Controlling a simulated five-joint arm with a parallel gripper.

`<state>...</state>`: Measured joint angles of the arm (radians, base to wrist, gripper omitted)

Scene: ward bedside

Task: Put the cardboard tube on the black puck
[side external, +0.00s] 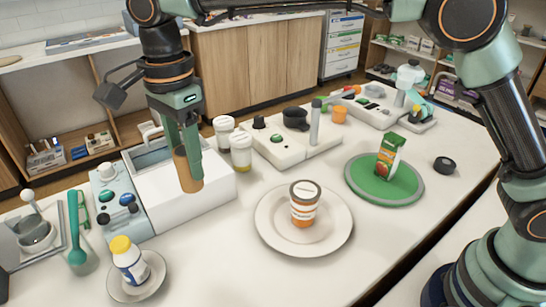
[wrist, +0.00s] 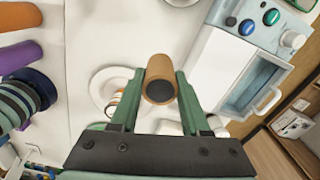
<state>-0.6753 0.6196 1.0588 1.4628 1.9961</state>
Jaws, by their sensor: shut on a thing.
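The brown cardboard tube (side external: 182,172) is upright between the fingers of my gripper (side external: 188,158), held in the air in front of the white box-like device at the left. In the wrist view the tube (wrist: 155,71) is clamped between both green fingers, with its dark open end facing the camera. The black puck (side external: 445,165) lies flat on the white table at the far right, beyond the green round mat. The tube is well apart from it. I cannot make out the puck in the wrist view.
A white plate (side external: 267,240) with a striped jar (side external: 305,207) stands mid-table. A green mat (side external: 372,185) carries a carton (side external: 389,157). White-lidded cups (side external: 241,151) and devices line the back. A yellow-capped bottle (side external: 128,262) stands front left.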

